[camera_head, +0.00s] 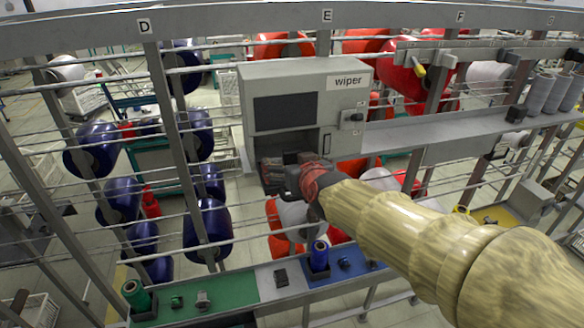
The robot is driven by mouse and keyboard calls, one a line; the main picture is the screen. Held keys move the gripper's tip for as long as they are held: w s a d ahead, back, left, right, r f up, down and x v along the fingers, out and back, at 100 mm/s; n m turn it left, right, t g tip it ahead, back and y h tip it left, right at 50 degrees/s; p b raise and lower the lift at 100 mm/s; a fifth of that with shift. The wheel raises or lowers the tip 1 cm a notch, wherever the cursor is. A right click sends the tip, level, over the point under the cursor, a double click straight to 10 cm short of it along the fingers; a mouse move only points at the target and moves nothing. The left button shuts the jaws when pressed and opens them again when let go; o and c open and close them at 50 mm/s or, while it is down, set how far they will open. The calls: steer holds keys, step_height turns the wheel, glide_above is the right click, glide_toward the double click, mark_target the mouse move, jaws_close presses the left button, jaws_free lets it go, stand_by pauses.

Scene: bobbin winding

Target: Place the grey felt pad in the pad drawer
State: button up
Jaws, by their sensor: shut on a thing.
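The grey box labelled "wiper" (350,82) is mounted on the rack at the centre of the head view. A dark opening in its lower front, with a small tray-like edge below, appears to be the pad drawer (265,183); its details are dark and partly hidden. My gripper (287,175), at the end of my arm, is at the front of this opening. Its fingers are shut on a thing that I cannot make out. I cannot clearly see the grey felt pad anywhere; the dark fingers and red wrist part may hide it.
A grey shelf (440,130) runs right from the box, with grey cones (540,94) at its far end. Rack bars and posts surround the box. Below is a bench with a green section (235,294), a blue bobbin (319,255) and a green bobbin (136,295).

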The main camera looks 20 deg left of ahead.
steer(key=shift+f, duration=0.1)
steer(key=o, duration=0.9)
steer(key=shift+s+r, duration=0.1)
steer(key=shift+r, duration=0.2)
steer(key=p+v, duration=0.3)
steer(key=v, duration=0.7)
steer(key=shift+s+d+r, duration=0.15)
steer(key=shift+s, duration=0.1)
steer(key=shift+s+d+r+p, duration=0.1)
steer(key=shift+s+d+p, duration=0.3)
steer(key=shift+s, duration=0.15)
